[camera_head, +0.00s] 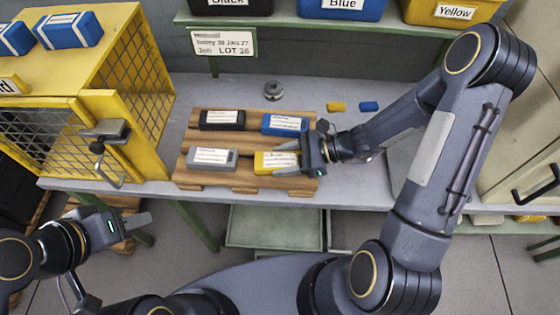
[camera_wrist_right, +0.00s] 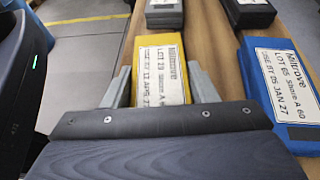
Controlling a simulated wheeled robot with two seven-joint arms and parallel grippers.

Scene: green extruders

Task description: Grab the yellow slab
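The yellow slab (camera_head: 268,162), with a white label, lies on the front right of a wooden pallet (camera_head: 240,186) on the bench. My right gripper (camera_head: 287,159) is around its right end, one finger along each long side. In the right wrist view the yellow slab (camera_wrist_right: 160,75) lies between the two fingers (camera_wrist_right: 160,88); they are close to its sides, with a thin gap seeming to show at the left one. The slab's near end is hidden by my gripper. My left gripper (camera_head: 118,207) is open and empty, in front of the bench at the lower left.
A black slab (camera_head: 222,120), a blue slab (camera_head: 285,124) and a grey slab (camera_head: 212,158) share the pallet. A yellow mesh cage (camera_head: 130,70) stands at the left.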

